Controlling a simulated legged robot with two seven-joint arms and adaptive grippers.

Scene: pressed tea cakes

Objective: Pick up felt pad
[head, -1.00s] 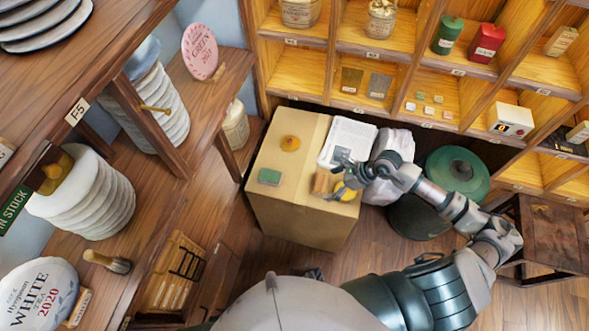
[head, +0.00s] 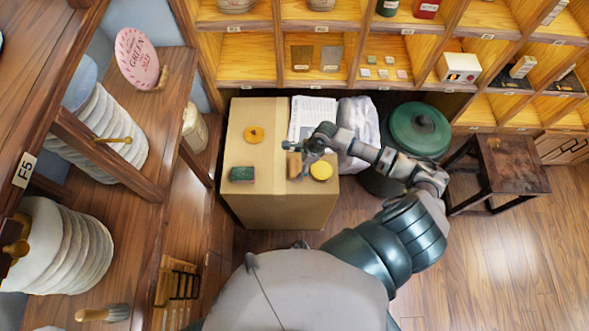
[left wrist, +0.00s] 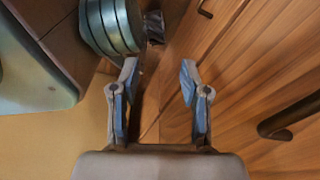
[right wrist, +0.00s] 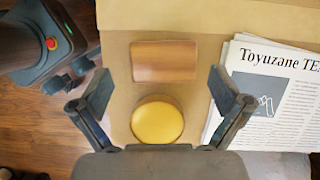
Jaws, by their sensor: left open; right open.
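A green-topped block (head: 242,174) lies at the front left of a cardboard box top (head: 262,140). A brown block (head: 294,167) and a yellow disc (head: 321,170) lie at its front right. I cannot tell for sure which is the felt pad. My right gripper (head: 306,158) is over the box, beside the brown block. In the right wrist view, the open, empty right gripper (right wrist: 161,90) has the brown block (right wrist: 164,61) ahead and the yellow disc (right wrist: 157,121) between its fingers' lower parts, apparently below them. My left gripper (left wrist: 159,72) is open and empty, away from the box.
An orange knob-like piece (head: 254,134) and a printed sheet (head: 312,112) are also on the box. A white bundle (head: 360,125) and a green-lidded bin (head: 419,130) stand to its right. Wooden shelves (head: 172,140) rise on the left, cubbies (head: 330,82) behind. Floor is clear at front right.

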